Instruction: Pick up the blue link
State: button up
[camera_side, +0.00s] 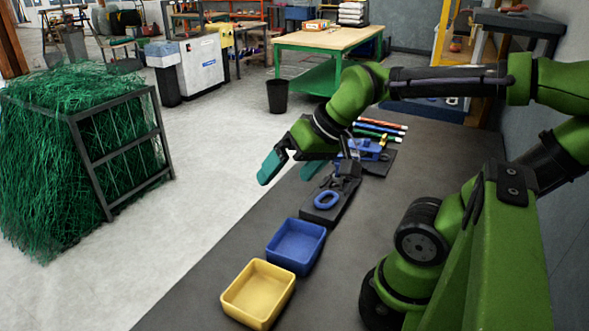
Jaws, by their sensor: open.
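The blue link (327,199) is an oval ring lying flat on a dark block (313,213) on the grey work surface. My gripper (290,168) has teal fingers, spread apart, and is above and beyond the link, up and to the left in the picture. Nothing shows between the fingers. The right finger is partly behind other parts, so its tip is hard to make out. A dark metal piece (347,168) stands just behind the link, at the far end of the block.
A blue bin (296,266) and a yellow bin (232,302) stand in front of the link. Blue tools and several coloured rods (380,127) lie farther back. A rack of green netting (60,150) is at left. The surface right of the bins is bare.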

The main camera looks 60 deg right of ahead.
jog(key=w+d+f+m+g+h, duration=0.1)
jog(key=d+g, duration=0.1)
jog(key=d, duration=0.5)
jog(key=w+d+f+g+h, duration=0.1)
jog(key=d+f, duration=0.1)
jog(key=d, duration=0.6)
jog(key=n+g, duration=0.2)
jog(key=n, duration=0.2)
send_over(326, 202)
jog(key=shift+y, duration=0.3)
notch_tip(326, 202, down, 12)
jog(key=shift+s+d+r, duration=0.1)
jog(key=shift+s+d, duration=0.05)
jog(key=shift+f, duration=2.75)
jog(key=shift+c, duration=0.3)
